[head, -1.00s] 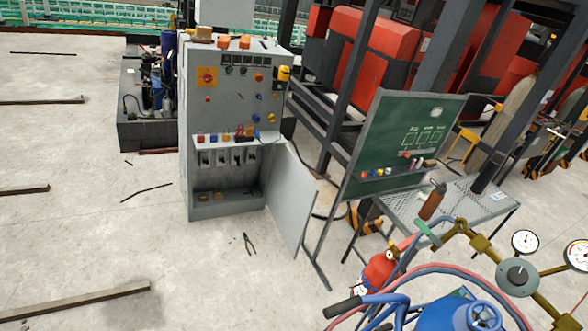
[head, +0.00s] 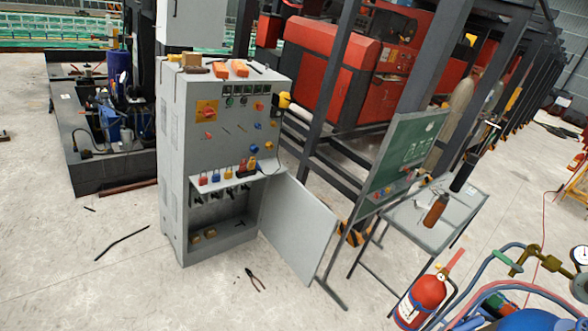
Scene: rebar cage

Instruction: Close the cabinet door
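A grey control cabinet (head: 177,170) stands left of centre in the head view. Its front has a red and yellow switch, knobs and lights, with a shelf of coloured padlocks below. The grey cabinet door (head: 300,232) is hinged at the right of the lower compartment (head: 222,222) and stands wide open, swung out to the right. The inside of the compartment shows, with small items in it. My gripper is not in view.
Pliers (head: 255,280) lie on the floor in front of the cabinet. A green board (head: 402,155), a small table (head: 425,222) and a red fire extinguisher (head: 420,300) stand to the right. Hoses and a gauge (head: 579,257) fill the lower right.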

